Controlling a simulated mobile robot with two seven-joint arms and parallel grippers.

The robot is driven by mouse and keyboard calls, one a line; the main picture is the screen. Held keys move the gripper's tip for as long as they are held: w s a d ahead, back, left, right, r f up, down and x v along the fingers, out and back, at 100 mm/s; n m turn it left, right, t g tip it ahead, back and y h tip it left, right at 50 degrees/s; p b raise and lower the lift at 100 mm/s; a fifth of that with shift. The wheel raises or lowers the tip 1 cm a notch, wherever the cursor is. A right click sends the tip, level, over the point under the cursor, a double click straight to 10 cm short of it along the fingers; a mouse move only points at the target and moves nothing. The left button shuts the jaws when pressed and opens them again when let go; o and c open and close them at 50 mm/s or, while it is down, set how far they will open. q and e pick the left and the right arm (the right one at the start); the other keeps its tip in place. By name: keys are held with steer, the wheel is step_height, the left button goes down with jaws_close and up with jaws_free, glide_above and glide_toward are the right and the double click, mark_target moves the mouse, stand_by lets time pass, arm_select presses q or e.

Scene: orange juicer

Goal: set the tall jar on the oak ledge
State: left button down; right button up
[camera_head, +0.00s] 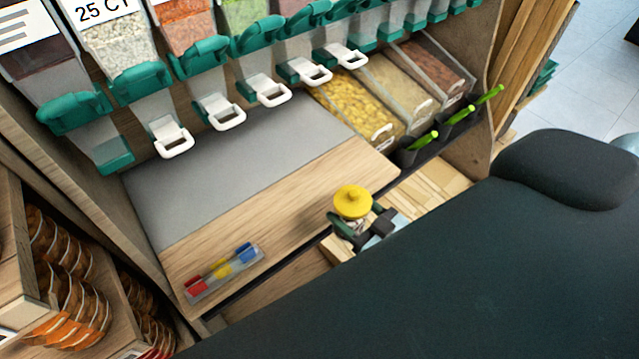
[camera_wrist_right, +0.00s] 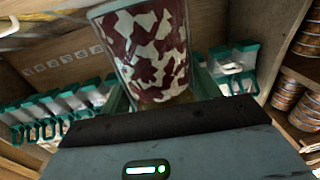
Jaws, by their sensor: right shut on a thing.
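The tall jar (camera_head: 352,202) shows its round yellow lid from above in the head view, and its body is mostly hidden there. In the right wrist view the jar (camera_wrist_right: 147,50) has a maroon and cream patchy side. My right gripper (camera_head: 350,230) is shut around the jar, which appears at the front edge of the oak ledge (camera_head: 290,212). I cannot tell its height above the ledge or whether it touches. My left gripper is not in view.
A tray of coloured pens (camera_head: 222,275) lies at the ledge's left end. A grey mat (camera_head: 240,165) lies behind the bare wood. Dispensers with white handles (camera_head: 222,112) hang above. Clear bins (camera_head: 360,108) and black cups with green handles (camera_head: 455,122) stand to the right.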

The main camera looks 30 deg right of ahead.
steer(key=shift+w+a+f, duration=0.1)
steer(key=shift+w+f, duration=0.65)
steer(key=shift+w, duration=1.65)
steer(key=shift+w+f, duration=0.75)
steer(key=shift+w, duration=1.65)
steer(key=shift+w+a+f, duration=0.1)
steer(key=shift+w+f, duration=0.65)
steer(key=shift+w, duration=1.65)
steer(key=shift+f, duration=0.15)
steer(key=shift+f, duration=0.15)
steer(key=o, duration=1.1)
